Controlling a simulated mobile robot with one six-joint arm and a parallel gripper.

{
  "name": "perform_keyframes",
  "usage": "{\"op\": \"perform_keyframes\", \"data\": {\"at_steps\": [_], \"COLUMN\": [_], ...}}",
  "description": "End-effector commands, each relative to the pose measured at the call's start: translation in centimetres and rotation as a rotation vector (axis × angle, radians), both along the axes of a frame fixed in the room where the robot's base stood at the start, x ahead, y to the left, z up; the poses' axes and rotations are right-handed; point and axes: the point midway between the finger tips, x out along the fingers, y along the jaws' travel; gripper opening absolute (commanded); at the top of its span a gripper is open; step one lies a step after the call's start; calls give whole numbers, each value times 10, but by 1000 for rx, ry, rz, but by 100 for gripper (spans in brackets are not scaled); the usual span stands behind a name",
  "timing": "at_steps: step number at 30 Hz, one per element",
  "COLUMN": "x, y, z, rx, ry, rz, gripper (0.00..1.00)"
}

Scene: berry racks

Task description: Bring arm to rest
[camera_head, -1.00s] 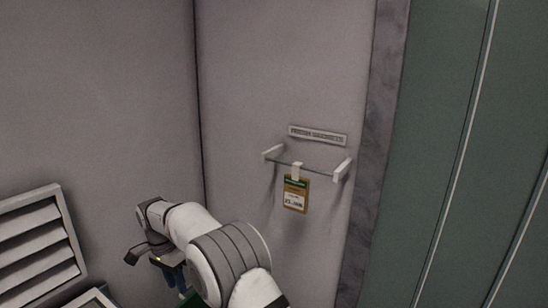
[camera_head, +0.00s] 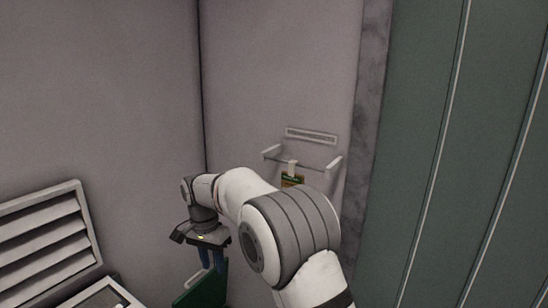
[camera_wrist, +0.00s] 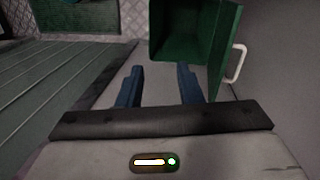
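My arm reaches in from the bottom of the head view, bent, with my gripper (camera_head: 212,258) pointing down at its far end. In the wrist view my gripper (camera_wrist: 158,85) shows two blue fingers well apart, with nothing between them. A green bin (camera_wrist: 195,35) with a white handle (camera_wrist: 236,63) lies beyond the fingertips. A green piece also shows in the head view (camera_head: 205,288), close beside and below the fingers; I cannot tell if they touch.
A small wall rail (camera_head: 312,166) holds a hanging tag (camera_head: 292,180), partly hidden behind my arm. A label plate (camera_head: 311,135) is above it. A louvred vent (camera_head: 45,235) is at lower left. Green ribbed panels (camera_head: 450,150) stand at right. The upper middle wall is clear.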

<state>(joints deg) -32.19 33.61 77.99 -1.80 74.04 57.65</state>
Motion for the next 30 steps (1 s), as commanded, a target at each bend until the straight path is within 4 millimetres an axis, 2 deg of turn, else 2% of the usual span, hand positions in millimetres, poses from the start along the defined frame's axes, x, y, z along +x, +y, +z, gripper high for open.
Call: {"op": "perform_keyframes", "data": {"at_steps": [1, 6, 11, 15, 20, 24, 27, 30], "x": [-2, -22, -57, -96, -150, -197, -225, -243], "y": [-20, -95, -163, -215, -265, -298, -313, -322], "z": [17, 63, 95, 112, 121, 118, 111, 104], "rx": [12, 54, 82, 95, 97, 86, 76, 67], "ry": [-9, -42, -83, -123, -174, -216, -237, -250], "rz": [9, 81, 155, 220, 294, 357, 395, 423], "gripper": [33, 33, 33, 33, 33, 33, 33, 33]}}
